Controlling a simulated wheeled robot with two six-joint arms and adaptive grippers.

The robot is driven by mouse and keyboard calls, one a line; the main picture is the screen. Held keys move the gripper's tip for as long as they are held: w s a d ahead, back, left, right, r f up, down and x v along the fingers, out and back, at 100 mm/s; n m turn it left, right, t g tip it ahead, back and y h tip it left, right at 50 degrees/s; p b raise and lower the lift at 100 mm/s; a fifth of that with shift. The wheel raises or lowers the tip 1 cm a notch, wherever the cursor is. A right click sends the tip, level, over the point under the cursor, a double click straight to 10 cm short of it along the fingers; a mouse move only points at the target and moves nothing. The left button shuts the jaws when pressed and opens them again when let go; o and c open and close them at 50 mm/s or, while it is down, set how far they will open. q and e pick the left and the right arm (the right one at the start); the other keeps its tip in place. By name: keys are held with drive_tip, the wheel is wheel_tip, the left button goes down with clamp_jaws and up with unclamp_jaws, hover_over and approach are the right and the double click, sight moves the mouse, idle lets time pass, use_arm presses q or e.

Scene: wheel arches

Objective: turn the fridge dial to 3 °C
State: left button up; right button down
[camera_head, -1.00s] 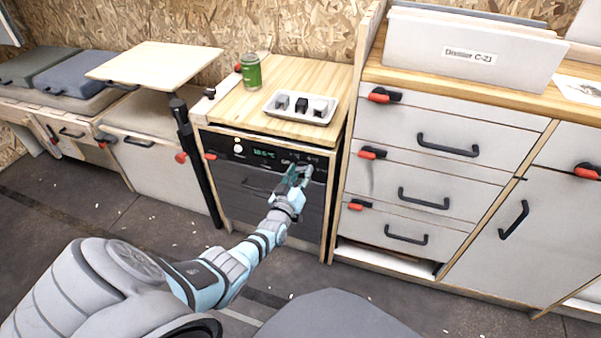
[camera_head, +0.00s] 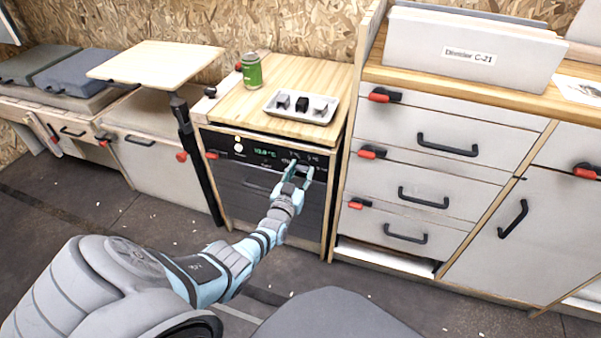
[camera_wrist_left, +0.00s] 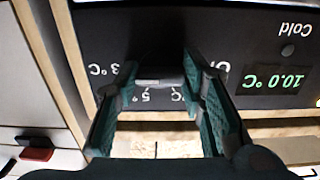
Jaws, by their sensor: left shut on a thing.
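The fridge (camera_head: 255,190) has a dark front with a control panel along its top edge. Its green display (camera_head: 264,152) reads 10.0 °C, and the display also shows upside down in the left wrist view (camera_wrist_left: 278,80). My left gripper (camera_head: 298,168) is at the right part of this panel. In the left wrist view its teal fingers (camera_wrist_left: 165,82) are shut on the dark fridge dial (camera_wrist_left: 160,77), one on each side. Marks for 3 °C (camera_wrist_left: 112,70), 5 °C and Off show around the dial. I cannot tell which mark the dial points to.
White drawers (camera_head: 425,150) with red latches are close on the right. A black post (camera_head: 188,150) stands left of the fridge.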

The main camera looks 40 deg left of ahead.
use_arm(q)
drive_tip(key=o, duration=1.1)
drive_tip(key=shift+o, duration=0.2)
drive_tip(key=shift+s, duration=0.1)
drive_tip(key=v, duration=1.2)
